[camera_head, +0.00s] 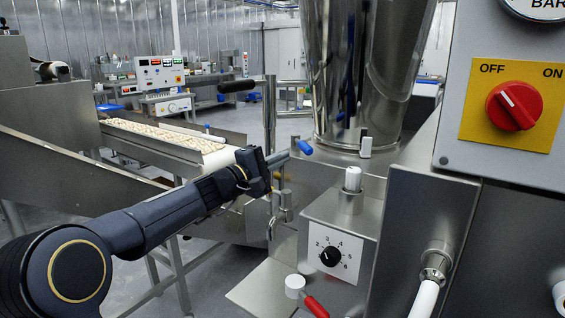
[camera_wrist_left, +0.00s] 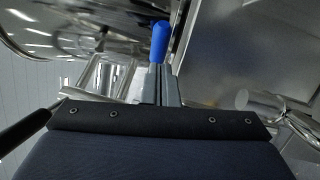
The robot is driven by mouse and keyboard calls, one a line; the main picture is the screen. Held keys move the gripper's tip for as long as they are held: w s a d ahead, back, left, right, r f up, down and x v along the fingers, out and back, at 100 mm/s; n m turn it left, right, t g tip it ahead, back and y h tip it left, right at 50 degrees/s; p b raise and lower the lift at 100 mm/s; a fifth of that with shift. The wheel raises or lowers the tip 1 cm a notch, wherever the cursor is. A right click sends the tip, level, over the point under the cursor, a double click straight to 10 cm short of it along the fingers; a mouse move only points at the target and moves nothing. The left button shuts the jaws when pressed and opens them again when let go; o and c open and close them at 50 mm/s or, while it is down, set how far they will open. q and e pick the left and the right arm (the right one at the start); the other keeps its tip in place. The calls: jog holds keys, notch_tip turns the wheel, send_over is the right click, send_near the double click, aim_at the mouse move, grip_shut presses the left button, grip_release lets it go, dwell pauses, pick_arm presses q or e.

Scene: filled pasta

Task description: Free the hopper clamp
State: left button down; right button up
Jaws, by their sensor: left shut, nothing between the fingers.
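The steel hopper (camera_head: 340,70) stands upright on the machine body. A blue-capped handle (camera_head: 306,147), which looks like the clamp lever, sticks out at the hopper's foot. My left gripper (camera_head: 286,157) is shut and empty just left of the blue cap, pointing at it. In the left wrist view, the fingertips (camera_wrist_left: 160,82) are together and the blue cap (camera_wrist_left: 160,40) shows straight beyond them. I cannot tell whether they touch it. The rest of the clamp is hidden or too small to make out. My right gripper is not in view.
A vertical steel post (camera_head: 270,115) with a black-knobbed handle (camera_head: 237,86) stands behind my left gripper. A numbered dial box (camera_head: 331,255), a red lever (camera_head: 317,307) and a red OFF/ON switch (camera_head: 513,106) are on the right. A conveyor with pasta (camera_head: 165,137) runs at left.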

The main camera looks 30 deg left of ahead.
pick_arm(q)
jog(key=s+a+f, duration=0.1)
jog(key=s, duration=0.9)
jog(key=shift+a+f+b, duration=0.15)
jog(key=shift+f+b, duration=0.1)
jog(key=shift+b, duration=0.15)
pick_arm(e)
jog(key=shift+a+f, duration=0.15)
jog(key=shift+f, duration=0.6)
pick_arm(q)
jog(key=shift+s, duration=0.1)
